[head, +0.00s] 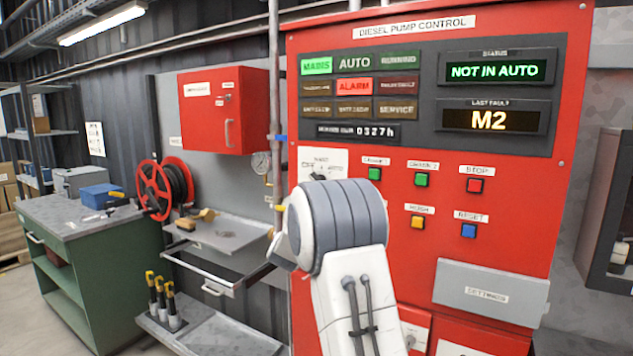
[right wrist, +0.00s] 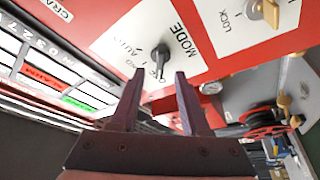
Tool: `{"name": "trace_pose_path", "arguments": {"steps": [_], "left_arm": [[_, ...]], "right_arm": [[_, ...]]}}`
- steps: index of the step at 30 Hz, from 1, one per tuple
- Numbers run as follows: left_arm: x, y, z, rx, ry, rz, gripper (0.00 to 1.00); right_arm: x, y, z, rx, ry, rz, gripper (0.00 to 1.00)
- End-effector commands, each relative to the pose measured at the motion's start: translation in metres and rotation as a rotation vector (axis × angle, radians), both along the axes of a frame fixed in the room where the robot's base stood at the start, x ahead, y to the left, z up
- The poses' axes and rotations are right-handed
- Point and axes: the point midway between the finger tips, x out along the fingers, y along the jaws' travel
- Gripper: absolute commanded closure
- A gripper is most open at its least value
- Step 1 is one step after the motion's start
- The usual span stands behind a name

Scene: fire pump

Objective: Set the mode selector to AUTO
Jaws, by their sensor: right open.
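The mode selector (right wrist: 160,58) is a small black knob on a white plate (right wrist: 121,43) marked MODE and AUTO, seen in the right wrist view. I cannot tell surely which mark its pointer is at. My right gripper (right wrist: 157,75) is open, its two dark fingers reaching toward the knob, one on each side in the picture; contact cannot be seen. The status display (head: 495,70) reads NOT IN AUTO. My left gripper is not in view.
A plate marked LOCK with a brass key (right wrist: 268,12) is near the selector. Push buttons, including a red STOP button (head: 474,185), sit right of my arm. A red cabinet (head: 222,110), a gauge (head: 261,162) and a hose reel (head: 165,188) stand left.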

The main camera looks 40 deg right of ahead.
Motion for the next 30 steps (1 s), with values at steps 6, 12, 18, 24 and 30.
{"name": "trace_pose_path", "arguments": {"steps": [6, 12, 18, 24, 30], "left_arm": [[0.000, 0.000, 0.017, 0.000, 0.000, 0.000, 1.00], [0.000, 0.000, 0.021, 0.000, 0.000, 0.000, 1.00], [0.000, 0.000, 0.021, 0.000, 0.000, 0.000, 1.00], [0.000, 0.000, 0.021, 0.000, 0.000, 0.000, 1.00], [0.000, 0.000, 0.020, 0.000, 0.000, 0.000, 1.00]], "right_arm": [[0.024, -0.028, 0.011, 0.001, 0.001, 0.001, 0.54], [0.034, -0.040, 0.014, 0.001, 0.000, 0.002, 0.54], [0.035, -0.042, 0.014, 0.002, 0.001, 0.003, 0.54], [0.035, -0.041, 0.014, 0.001, 0.000, 0.002, 0.92], [0.035, -0.041, 0.013, 0.002, -0.004, 0.003, 1.00]]}}
